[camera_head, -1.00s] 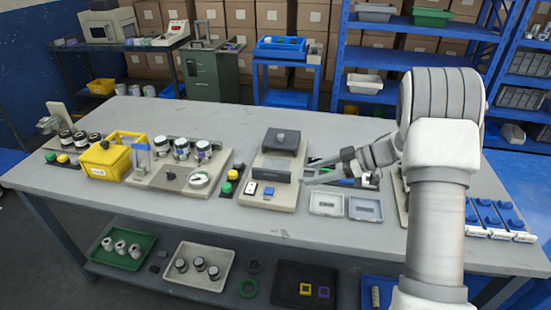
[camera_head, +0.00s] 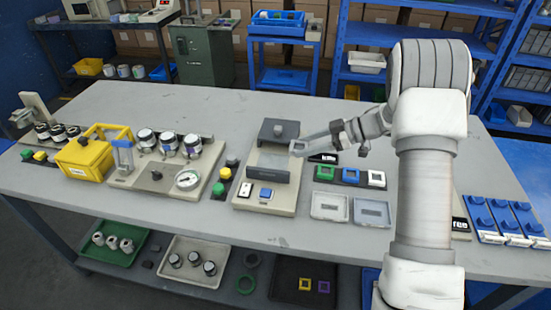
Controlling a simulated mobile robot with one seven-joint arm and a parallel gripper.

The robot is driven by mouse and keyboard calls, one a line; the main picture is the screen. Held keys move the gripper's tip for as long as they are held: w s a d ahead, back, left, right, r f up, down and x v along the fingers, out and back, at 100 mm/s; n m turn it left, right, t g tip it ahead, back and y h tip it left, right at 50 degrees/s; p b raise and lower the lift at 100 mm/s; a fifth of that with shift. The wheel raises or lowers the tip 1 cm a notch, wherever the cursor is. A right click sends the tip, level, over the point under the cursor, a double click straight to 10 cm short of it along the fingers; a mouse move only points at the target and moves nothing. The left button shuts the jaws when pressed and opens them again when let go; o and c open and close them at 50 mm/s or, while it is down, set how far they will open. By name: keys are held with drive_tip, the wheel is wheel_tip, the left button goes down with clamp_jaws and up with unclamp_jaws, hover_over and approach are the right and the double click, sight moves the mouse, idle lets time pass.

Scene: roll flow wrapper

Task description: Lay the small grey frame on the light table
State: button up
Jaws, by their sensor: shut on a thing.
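My gripper (camera_head: 313,141) reaches in from the right and is shut on a small grey frame (camera_head: 299,149) at its fingertips. The frame is small and partly hard to make out. It appears above the worktop, just right of a pale station with a grey flat panel (camera_head: 267,166), a dark block (camera_head: 279,132) behind it and a blue button (camera_head: 266,194) in front. This station may be the light table; I cannot be sure. The gap between the frame and the panel cannot be judged.
Two shallow trays (camera_head: 330,206) (camera_head: 371,212) lie in front. A yellow bin (camera_head: 84,155) and a gauge station (camera_head: 157,183) stand left. The back of the worktop (camera_head: 220,105) is clear.

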drive_tip(key=w+a+f, duration=0.3)
drive_tip(key=a+f, duration=0.1)
drive_tip(key=a, duration=0.1)
drive_tip(key=w+a+f+b, duration=0.1)
drive_tip(key=w+a+f, duration=0.1)
drive_tip(key=shift+w+a, duration=0.3)
drive_tip(key=shift+a, duration=0.05)
drive_tip(key=shift+f+b, duration=0.35)
drive_tip(key=shift+f, duration=1.55)
drive_tip(key=shift+f, duration=0.2)
drive_tip(key=o, duration=1.3)
drive_tip(key=shift+r, duration=0.15)
